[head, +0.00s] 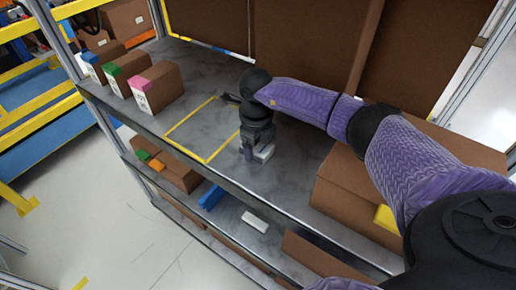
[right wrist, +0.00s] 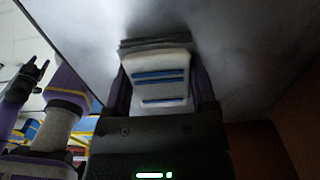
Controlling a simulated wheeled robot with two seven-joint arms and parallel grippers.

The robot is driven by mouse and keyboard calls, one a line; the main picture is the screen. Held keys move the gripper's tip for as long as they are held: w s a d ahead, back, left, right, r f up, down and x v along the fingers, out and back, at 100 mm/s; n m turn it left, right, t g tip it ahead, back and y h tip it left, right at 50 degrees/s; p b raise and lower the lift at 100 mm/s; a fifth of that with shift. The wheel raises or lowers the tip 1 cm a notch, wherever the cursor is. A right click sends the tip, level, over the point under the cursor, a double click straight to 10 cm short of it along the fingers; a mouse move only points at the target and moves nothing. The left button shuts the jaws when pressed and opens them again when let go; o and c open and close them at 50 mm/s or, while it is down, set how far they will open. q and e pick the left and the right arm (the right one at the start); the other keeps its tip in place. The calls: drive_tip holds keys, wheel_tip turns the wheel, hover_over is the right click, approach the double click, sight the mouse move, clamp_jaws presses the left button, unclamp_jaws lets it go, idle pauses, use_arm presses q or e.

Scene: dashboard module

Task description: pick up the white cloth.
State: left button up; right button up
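The white cloth (head: 264,153) lies folded on the top shelf. In the right wrist view the cloth (right wrist: 160,78) shows blue stripes and a layered grey edge. My right gripper (head: 247,150) points down at the cloth, hiding part of it. In the right wrist view my right gripper's purple fingers (right wrist: 161,92) stand wide apart, one on each side of the cloth. Whether they touch it is hard to see. My left gripper (right wrist: 38,70) shows at the left of the right wrist view, away from the shelf, with its fingers apart. It is not in the head view.
A yellow taped outline (head: 207,158) is on the shelf (head: 190,60) left of my gripper. Several small boxes (head: 156,86) stand at the left. A large cardboard box (head: 345,190) stands close at the right, and brown panels (head: 300,45) rise behind. A lower shelf holds more items.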

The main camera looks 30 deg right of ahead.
drive_tip(key=c, duration=0.4)
wheel_tip(320, 180, up, 10)
drive_tip(key=shift+p, duration=0.6)
